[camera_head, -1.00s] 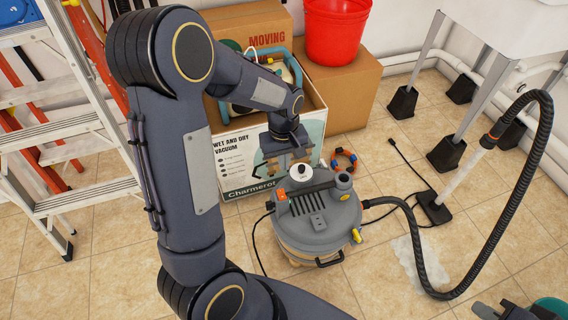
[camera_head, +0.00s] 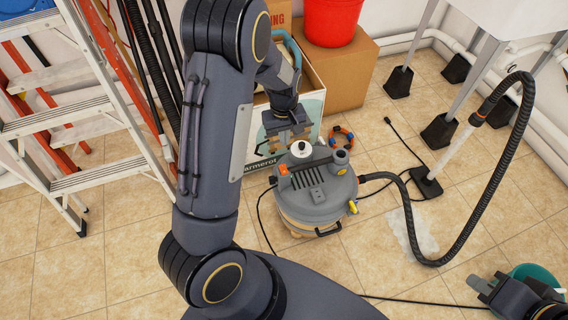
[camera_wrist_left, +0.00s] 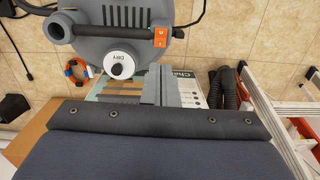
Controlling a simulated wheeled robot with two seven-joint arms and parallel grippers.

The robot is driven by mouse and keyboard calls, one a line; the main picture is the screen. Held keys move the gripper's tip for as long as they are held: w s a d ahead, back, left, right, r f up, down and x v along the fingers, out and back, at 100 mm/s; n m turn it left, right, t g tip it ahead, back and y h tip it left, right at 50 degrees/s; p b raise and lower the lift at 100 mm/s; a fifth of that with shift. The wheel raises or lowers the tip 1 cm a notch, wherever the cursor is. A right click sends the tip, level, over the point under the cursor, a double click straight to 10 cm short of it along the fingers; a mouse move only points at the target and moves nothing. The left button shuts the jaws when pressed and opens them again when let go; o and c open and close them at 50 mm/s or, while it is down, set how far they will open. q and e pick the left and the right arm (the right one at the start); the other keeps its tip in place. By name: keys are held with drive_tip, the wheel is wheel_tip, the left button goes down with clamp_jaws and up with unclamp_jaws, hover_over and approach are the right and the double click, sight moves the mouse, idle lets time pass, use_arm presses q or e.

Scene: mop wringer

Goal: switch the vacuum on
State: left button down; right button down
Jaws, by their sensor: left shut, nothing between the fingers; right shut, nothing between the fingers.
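The vacuum (camera_head: 322,205) stands upright on the floor with a grey lid, a black handle bar and a black hose. Its orange-red switch (camera_head: 283,170) is on the lid's left side; in the left wrist view the switch (camera_wrist_left: 160,37) shows at the handle's end. A white knob (camera_head: 301,149) sits beside it, reading DRY in the left wrist view (camera_wrist_left: 120,65). My left gripper (camera_head: 286,142) is shut and empty, just behind the knob and switch; I cannot tell whether it touches the lid. My right gripper (camera_head: 480,284) is shut at the lower right, away from the vacuum.
A printed vacuum box (camera_head: 313,105) stands close behind the vacuum, partly hidden by my left arm. A cardboard box (camera_head: 350,75) holds a red bucket (camera_head: 331,22). A ladder (camera_head: 75,125) stands left. The hose (camera_head: 480,205) arches at right.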

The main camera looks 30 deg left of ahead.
sight(285, 170)
use_arm(q)
wheel_tip(285, 170, down, 14)
drive_tip(key=b, duration=0.4)
drive_tip(key=shift+s+d, duration=0.15)
